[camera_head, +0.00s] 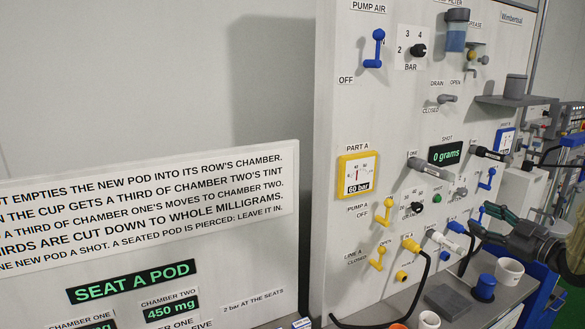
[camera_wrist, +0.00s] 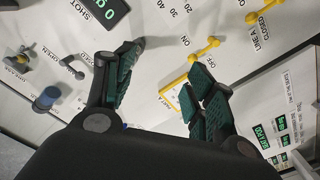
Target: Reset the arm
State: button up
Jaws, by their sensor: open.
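My gripper (camera_head: 482,219) is at the right of the head view, in front of the lower right part of the upright panel (camera_head: 350,110). In the wrist view my gripper (camera_wrist: 160,72) has its two green-padded fingers spread apart, with nothing between them. Behind the gap is the panel's white face. A yellow-framed gauge (camera_wrist: 171,95) shows partly behind the right finger. In the head view my dark arm covers part of the panel's right side.
The panel carries a blue pump air lever (camera_head: 376,48), a yellow gauge (camera_head: 358,175), a "0 grams" display (camera_head: 445,152) and yellow levers (camera_head: 384,212). Cups (camera_head: 508,270) stand on the shelf below. A sign board (camera_head: 150,205) is at left.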

jog(key=a+f+m+g+h+b, duration=0.25)
jog(key=a+f, duration=0.25)
jog(key=f, duration=0.8)
jog(key=a+f+m+g+h+b, duration=0.1)
jog(key=a+f+m+h+b, duration=0.3)
jog(key=f, duration=0.9)
jog(key=s+a+f+m+g, duration=0.1)
jog(key=s+a+f, duration=0.3)
jog(key=f, duration=0.4)
jog(key=s+a+f+m+g, duration=0.1)
jog(key=s+a+f+g, duration=0.1)
jog(key=s+a+f, duration=0.35)
jog(key=s+a+f+m+g+b, duration=0.1)
jog(key=s+a+f+g+b, duration=0.2)
jog(key=s+f, duration=0.5)
jog(key=s+a+f+m+g, duration=0.1)
jog(key=s+a+f+g, duration=0.1)
jog(key=s+a+f, duration=0.6)
jog(key=s+a+f+g+b, duration=0.1)
jog(key=s+f, duration=0.3)
jog(key=s, duration=0.4)
jog(key=s+a+f+m+g+b, duration=0.1)
jog(key=s+f+g, duration=0.3)
jog(key=s, duration=0.4)
jog(key=shift+s+a, duration=0.4)
jog(key=shift+a, duration=0.3)
